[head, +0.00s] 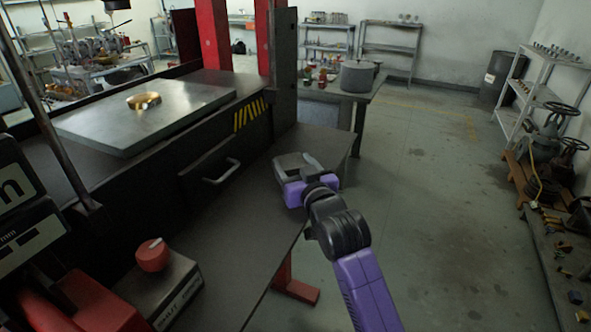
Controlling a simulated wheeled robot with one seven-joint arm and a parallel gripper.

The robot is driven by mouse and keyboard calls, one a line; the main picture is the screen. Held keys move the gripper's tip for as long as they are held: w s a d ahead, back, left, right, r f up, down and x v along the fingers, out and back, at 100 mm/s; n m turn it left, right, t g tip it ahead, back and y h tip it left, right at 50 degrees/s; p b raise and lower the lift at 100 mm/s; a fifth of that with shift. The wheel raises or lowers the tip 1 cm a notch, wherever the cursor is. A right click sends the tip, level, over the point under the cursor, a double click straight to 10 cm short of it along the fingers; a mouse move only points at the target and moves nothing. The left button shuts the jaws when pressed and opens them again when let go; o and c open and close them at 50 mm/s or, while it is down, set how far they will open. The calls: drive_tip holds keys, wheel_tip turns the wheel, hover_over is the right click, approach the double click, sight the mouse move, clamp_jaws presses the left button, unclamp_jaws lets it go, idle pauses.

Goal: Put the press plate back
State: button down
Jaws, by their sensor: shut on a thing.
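My gripper (296,178), purple and black, is over the right end of the dark bench in the head view. It is shut on a grey, flat, blocky piece (294,160), which looks like the press plate. The hand partly hides this piece, and I cannot tell whether it touches the bench top. The press bed (110,128) is a broad, flat steel slab to the left of my gripper. A brass ring (144,101) lies on the bed, apart from my gripper.
The dark bench top (235,225) is mostly clear in front of the drawer handle (222,172). A box with a red knob (152,255) stands at the front left. Red press columns (213,42) rise behind the bed. A table with pots (357,77) stands behind. Open floor lies right.

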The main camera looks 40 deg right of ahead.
drive_tip(key=shift+r, duration=0.1)
drive_tip(key=shift+c, duration=1.8)
unclamp_jaws()
drive_tip(key=shift+f, duration=0.2)
drive_tip(key=shift+r, duration=0.25)
drive_tip(key=v, duration=1.2)
drive_tip(key=shift+f, duration=0.15)
